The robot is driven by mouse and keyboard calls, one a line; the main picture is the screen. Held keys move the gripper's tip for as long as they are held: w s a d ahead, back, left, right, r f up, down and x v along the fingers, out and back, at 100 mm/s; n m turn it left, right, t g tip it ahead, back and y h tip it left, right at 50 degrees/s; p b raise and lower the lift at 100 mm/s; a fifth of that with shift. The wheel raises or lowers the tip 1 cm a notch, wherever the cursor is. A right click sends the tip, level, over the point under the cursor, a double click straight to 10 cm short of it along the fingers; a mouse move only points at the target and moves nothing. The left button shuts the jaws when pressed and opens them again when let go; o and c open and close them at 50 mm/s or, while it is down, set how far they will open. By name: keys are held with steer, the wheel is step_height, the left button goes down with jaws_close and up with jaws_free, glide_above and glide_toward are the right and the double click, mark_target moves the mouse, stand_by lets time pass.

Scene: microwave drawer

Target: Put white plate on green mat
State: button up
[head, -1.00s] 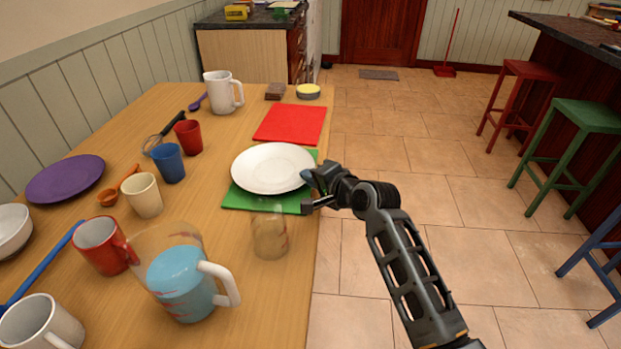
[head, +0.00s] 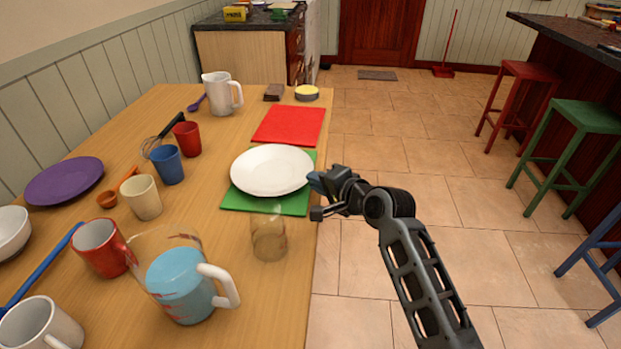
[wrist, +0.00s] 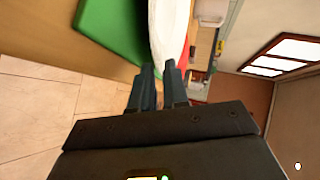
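The white plate (head: 271,170) lies over the green mat (head: 262,204) in the head view and looks flat. It covers the mat's upper part; the mat's near strip and right edge show. My gripper (head: 315,181) is just right of the plate's right rim, at the table edge. In the wrist view, my gripper's two fingers (wrist: 158,68) stand apart with a narrow gap and nothing held between them. The plate (wrist: 166,28) lies beyond the fingertips, with the green mat (wrist: 112,26) to its left. I see no clear contact between fingers and plate.
A red mat (head: 289,126) lies just behind the plate. A clear glass (head: 268,235) and a pitcher with blue contents (head: 180,282) stand in front. Several cups and a purple plate (head: 64,180) fill the left. Open floor (head: 440,235) lies right of the table.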

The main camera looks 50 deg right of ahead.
steer(key=v, duration=0.9)
steer(key=s+a+f+n, duration=0.2)
steer(key=s+a+n, duration=0.2)
steer(key=s+a, duration=0.25)
steer(key=s+a+f+n, duration=0.3)
steer(key=s+a, duration=0.3)
steer(key=s, duration=0.2)
steer(key=s+a+r+n, duration=0.2)
steer(key=s+r+n, duration=0.1)
steer(key=s, duration=0.2)
steer(key=s+a+r+n+y, duration=0.1)
steer(key=s+a+r+n, duration=0.1)
steer(key=s+r+n, duration=0.1)
steer(key=s+a+r+n+t+y, duration=0.1)
steer(key=s+a+r+n, duration=0.1)
steer(key=s+n, duration=0.3)
steer(key=v, duration=0.2)
steer(key=shift+s+a, duration=0.25)
steer(key=shift+s, duration=0.05)
